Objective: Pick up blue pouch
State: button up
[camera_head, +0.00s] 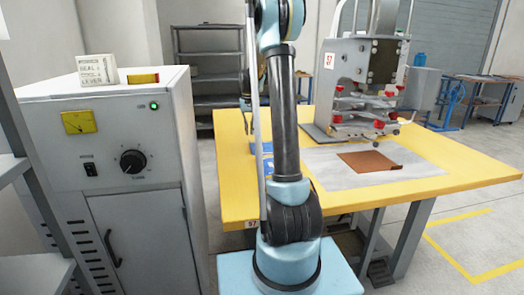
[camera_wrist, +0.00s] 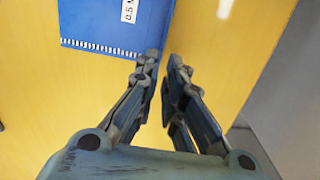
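The blue pouch (camera_wrist: 98,22) lies flat on the yellow table top in the wrist view, at the top left. It has a white label and a pale ribbed strip along its lower edge. Its upper part is out of the picture. In the head view, blue patches (camera_head: 262,147) show on the table beside my arm, which partly hides them; I cannot tell whether they are one thing or two. My gripper (camera_wrist: 164,62) has a narrow gap between its fingertips with only table showing through.
The yellow table (camera_head: 435,148) carries a grey mat (camera_head: 335,178) with a brown sheet (camera_head: 368,161). A press with red knobs (camera_head: 350,75) stands at the back. A grey control cabinet (camera_head: 120,150) stands to the left. The table edge is close on the right in the wrist view.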

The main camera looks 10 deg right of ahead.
jog(key=shift+w+f, duration=0.15)
jog(key=shift+f, duration=1.25)
jog(key=shift+w+f, duration=0.1)
jog(key=shift+f, duration=1.25)
grip_shut()
